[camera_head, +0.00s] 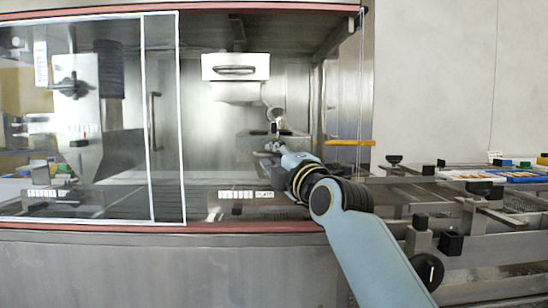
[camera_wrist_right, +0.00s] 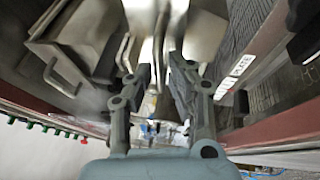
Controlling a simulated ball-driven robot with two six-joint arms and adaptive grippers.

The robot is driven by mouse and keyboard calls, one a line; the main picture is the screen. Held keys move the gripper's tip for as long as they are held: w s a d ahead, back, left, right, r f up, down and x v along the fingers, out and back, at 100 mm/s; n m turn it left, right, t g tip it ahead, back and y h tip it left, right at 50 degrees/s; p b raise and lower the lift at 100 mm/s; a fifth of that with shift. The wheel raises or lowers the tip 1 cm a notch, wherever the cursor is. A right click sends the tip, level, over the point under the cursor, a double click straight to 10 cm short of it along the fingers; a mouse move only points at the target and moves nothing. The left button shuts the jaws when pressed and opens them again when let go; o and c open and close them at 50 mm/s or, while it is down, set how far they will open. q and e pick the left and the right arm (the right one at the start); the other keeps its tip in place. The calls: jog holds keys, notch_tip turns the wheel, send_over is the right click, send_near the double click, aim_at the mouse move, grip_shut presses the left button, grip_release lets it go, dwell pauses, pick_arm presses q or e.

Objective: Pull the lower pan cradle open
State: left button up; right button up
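A pale box (camera_head: 235,62) with a dark bar handle (camera_head: 235,70) hangs at the upper middle of the machine's open bay. A smaller pale pan-like part (camera_head: 237,92) sits directly beneath it; I cannot tell for sure which part is the lower pan cradle. My right gripper (camera_head: 273,141) is inside the bay, below and right of these parts. In the right wrist view, its two fingers (camera_wrist_right: 160,76) stand apart, with pale metal parts beyond and between them; contact cannot be told. A metal box with a bar handle (camera_wrist_right: 62,76) shows at upper left there. My left gripper is out of view.
A white-framed sliding glass door (camera_head: 165,115) covers the bay's left side. A red sill (camera_head: 100,231) runs along the front edge. A yellow-orange bar (camera_head: 348,143) is right of my gripper. Rails and a tray with colored items (camera_head: 525,178) fill the right side.

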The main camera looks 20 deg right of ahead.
jog(key=shift+c, duration=0.4)
grip_shut()
jog(key=shift+s, duration=0.1)
